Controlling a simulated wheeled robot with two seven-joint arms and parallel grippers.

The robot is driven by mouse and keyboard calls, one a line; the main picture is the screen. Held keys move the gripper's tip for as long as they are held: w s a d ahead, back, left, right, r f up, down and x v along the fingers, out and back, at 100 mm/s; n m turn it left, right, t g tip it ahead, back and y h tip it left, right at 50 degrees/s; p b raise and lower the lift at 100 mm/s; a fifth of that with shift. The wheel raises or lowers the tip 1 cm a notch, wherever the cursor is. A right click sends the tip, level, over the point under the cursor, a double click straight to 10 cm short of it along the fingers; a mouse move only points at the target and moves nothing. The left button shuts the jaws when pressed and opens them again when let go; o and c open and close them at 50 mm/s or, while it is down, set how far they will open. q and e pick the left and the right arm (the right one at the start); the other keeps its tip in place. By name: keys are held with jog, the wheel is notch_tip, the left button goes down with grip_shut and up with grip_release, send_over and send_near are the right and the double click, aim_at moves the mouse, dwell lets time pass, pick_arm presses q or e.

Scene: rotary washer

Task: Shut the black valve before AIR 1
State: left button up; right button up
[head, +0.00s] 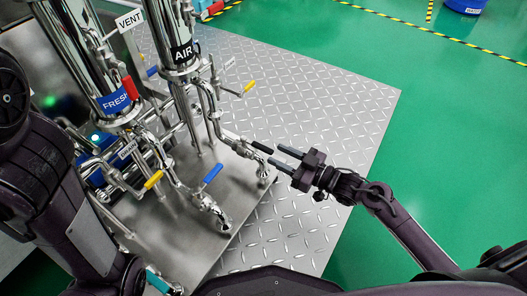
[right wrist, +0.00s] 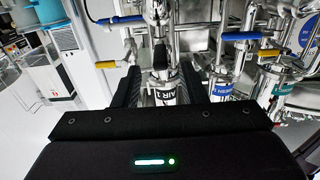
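The black valve handle (head: 262,147) sits on the end of a thin steel pipe, right of the AIR column (head: 181,52). My right gripper (head: 274,155) is open, its two fingers pointing left toward the handle and close to it. I cannot tell if they touch. In the right wrist view, a pipe with a black AIR 1 label (right wrist: 170,84) shows between the open fingers (right wrist: 160,82).
A blue handle (head: 213,173) and a yellow handle (head: 153,180) stick out from lower pipes. Another yellow handle (head: 249,87) is above the black one. The FRESH column (head: 115,100) is at left. Free diamond-plate floor (head: 330,110) lies right of the rig.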

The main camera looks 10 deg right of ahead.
aim_at(268, 150)
jog(key=b+x, duration=0.2)
jog(key=x, duration=0.2)
jog(key=shift+w+a+f, duration=0.15)
jog(key=shift+b+x, duration=0.4)
jog(key=shift+x, duration=0.35)
grip_shut()
